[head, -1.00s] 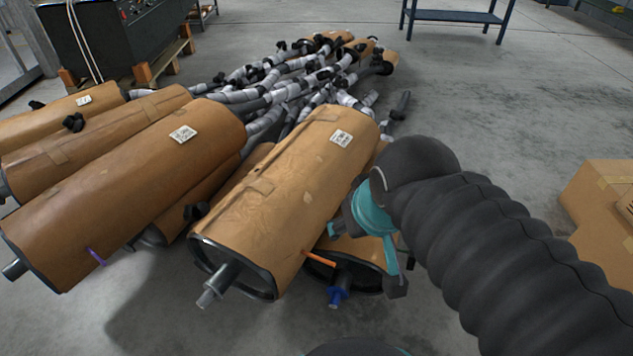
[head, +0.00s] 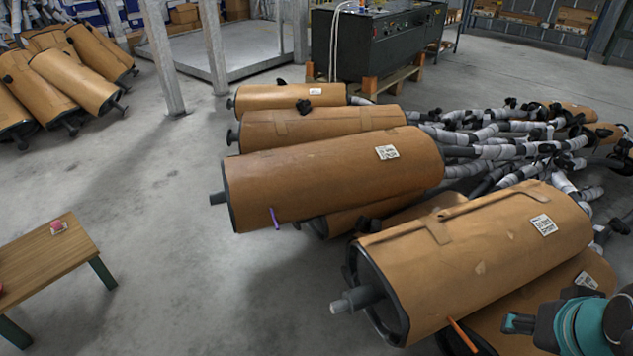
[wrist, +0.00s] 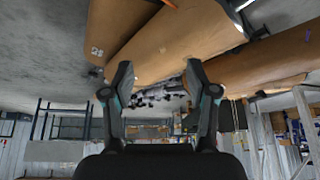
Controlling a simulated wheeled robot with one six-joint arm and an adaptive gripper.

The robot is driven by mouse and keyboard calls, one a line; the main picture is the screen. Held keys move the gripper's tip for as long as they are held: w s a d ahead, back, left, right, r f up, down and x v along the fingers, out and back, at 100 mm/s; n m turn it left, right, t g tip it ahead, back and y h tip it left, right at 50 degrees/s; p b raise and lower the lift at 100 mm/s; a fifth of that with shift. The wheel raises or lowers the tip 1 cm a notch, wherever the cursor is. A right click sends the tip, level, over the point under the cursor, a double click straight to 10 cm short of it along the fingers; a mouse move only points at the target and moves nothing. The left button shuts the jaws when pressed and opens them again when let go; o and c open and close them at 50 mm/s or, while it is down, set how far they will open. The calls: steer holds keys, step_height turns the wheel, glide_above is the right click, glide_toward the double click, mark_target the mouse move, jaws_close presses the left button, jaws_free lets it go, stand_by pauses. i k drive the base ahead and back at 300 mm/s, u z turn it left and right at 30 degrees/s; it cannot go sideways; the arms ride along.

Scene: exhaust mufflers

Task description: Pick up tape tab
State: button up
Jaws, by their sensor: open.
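An orange tape tab (head: 463,335) sticks out from the lower front edge of the nearest brown-wrapped muffler (head: 470,262). A purple tape tab (head: 275,218) hangs at the lower side of another wrapped muffler (head: 330,174) to the left. In the wrist view, an orange tab (wrist: 170,3) shows at the top edge and a purple one (wrist: 307,38) at the right. My gripper (wrist: 158,70) is open, with nothing between its fingers. In the head view only part of my gripper shows at the lower right, right of the orange tab and apart from it.
Several mufflers lie piled with grey-wrapped pipes (head: 485,150) reaching back right. A wooden table (head: 42,254) with a small pink item (head: 58,226) stands at lower left. A black machine (head: 370,45) on a pallet stands behind. Bare floor (head: 170,190) lies left of the pile.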

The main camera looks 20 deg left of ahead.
mark_target(57, 227)
steer(key=u, duration=2.65)
steer(key=i, duration=1.3)
steer(key=z, duration=0.3)
steer(key=i, duration=1.8)
steer(key=z, duration=0.35)
